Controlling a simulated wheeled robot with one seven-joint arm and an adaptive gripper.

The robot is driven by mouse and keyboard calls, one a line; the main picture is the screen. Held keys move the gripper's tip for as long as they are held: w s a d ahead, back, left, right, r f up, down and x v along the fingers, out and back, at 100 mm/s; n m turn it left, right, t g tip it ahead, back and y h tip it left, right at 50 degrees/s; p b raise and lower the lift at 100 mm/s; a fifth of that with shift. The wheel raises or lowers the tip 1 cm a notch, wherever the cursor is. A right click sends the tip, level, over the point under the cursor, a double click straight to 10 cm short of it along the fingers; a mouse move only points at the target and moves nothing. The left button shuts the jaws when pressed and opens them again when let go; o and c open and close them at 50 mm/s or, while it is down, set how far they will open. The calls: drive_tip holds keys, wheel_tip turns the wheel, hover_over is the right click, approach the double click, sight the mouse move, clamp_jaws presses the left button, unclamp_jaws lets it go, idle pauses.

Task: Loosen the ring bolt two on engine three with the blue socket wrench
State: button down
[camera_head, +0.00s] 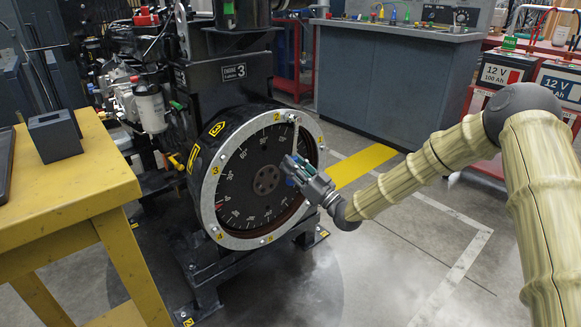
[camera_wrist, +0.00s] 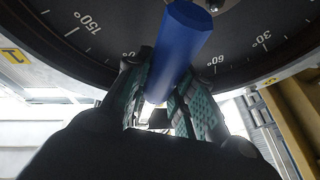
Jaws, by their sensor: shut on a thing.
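Engine three (camera_head: 233,72) carries a large round dial (camera_head: 245,190) with a pale metal ring (camera_head: 207,205) around it. The yellow number 2 tag (camera_head: 277,117) is at the top of the ring. My gripper (camera_head: 292,168) is in front of the dial's right side, shut on the blue socket wrench. In the wrist view, the wrench's blue handle (camera_wrist: 182,40) lies between the fingers (camera_wrist: 165,90). A thin pale shaft (camera_head: 295,136) runs up from the gripper to the upper right of the ring near tag 2. The bolt under its end is hidden.
A yellow table (camera_head: 60,205) with a dark box (camera_head: 54,138) stands at the left. A grey workbench (camera_head: 390,75) with coloured tools is behind. Red carts with 12 V batteries (camera_head: 505,72) stand at the right. The floor right of the engine is clear.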

drive_tip(key=shift+w+d, duration=0.15)
drive_tip(key=shift+d, duration=0.05)
drive_tip(key=shift+s+d, duration=0.2)
drive_tip(key=shift+s, duration=0.1)
idle(0.4)
drive_tip(key=shift+s+d+p, duration=0.15)
drive_tip(key=shift+s+p, duration=0.15)
drive_tip(key=shift+s, duration=0.2)
drive_tip(key=s+a+r+m+t+h+p, duration=0.4)
drive_tip(key=s+a+r+m+h+p, duration=0.2)
drive_tip(key=m, duration=1)
drive_tip(key=shift+a+r+t+h+p, duration=0.35)
drive_tip(key=shift+a+h+p, duration=0.2)
drive_tip(key=shift+a+h, duration=0.65)
drive_tip(key=shift+a, duration=0.15)
